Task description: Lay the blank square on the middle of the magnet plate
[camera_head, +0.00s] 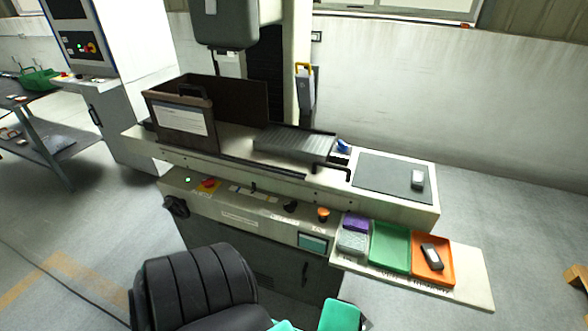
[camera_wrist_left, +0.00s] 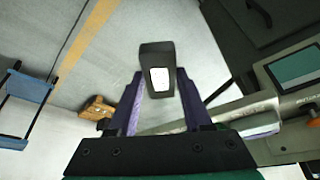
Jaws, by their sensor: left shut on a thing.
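The magnet plate (camera_head: 293,143) is a grey, finely striped slab on the machine's long table in the head view. Its visible top is bare. In the wrist view my left gripper (camera_wrist_left: 160,84) is shut on a dark block with a white patch (camera_wrist_left: 160,78), held between its two purple fingers. I cannot tell for sure whether this block is the blank. The left fingers are not clearly visible in the head view. My right gripper is not in view.
A dark mat (camera_head: 385,178) right of the plate bears a small grey block (camera_head: 417,180). A front shelf holds a green tray (camera_head: 390,247) and an orange tray (camera_head: 446,270) with a dark-and-light block (camera_head: 431,254). A brown guard (camera_head: 225,92) stands left of the plate.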

